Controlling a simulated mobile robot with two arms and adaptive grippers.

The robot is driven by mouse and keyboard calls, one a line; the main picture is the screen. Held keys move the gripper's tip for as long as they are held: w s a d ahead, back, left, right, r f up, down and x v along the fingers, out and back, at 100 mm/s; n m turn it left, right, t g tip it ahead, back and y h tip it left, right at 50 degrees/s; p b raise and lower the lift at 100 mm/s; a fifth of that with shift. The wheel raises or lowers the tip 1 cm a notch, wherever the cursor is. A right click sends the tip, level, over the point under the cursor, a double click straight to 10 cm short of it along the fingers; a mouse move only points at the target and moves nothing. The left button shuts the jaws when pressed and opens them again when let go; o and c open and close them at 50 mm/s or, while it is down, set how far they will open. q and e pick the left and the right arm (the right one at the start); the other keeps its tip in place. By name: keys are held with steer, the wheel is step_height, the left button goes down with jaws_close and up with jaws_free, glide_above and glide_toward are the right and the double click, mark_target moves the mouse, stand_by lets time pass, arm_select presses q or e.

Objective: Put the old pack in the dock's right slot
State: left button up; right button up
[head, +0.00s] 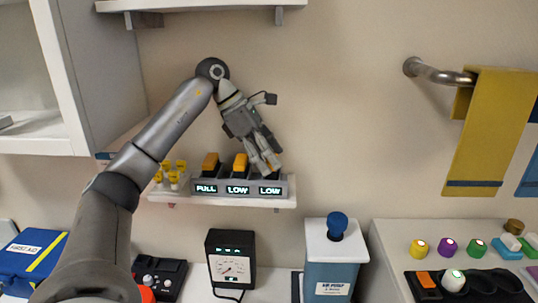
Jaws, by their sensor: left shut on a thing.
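The grey dock (240,187) sits on a wall shelf, with three slots whose displays read FULL, LOW and LOW from left to right. Packs with orange tops and dark bodies stand in the left slot (210,162) and the middle slot (240,162). My left gripper (267,164) points down over the right slot. It is shut on a pack (262,178), whose top is mostly hidden by the fingers. The pack's dark lower part is at the right slot; how deep it sits cannot be told. My right gripper is out of view.
Small yellow pieces (172,172) stand left of the dock on the shelf (215,199). Below are a gauge box (231,262), a blue bin with a knob (332,262) and a blue first-aid case (30,258). A yellow towel (490,130) hangs at right.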

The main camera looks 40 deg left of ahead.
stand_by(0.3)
arm_select(q)
steer(key=o, duration=1.3)
steer(key=shift+c, duration=0.2)
steer(key=v, duration=0.7)
steer(key=shift+r, duration=0.25)
steer(key=shift+s+f, duration=0.1)
steer(key=shift+s, duration=0.05)
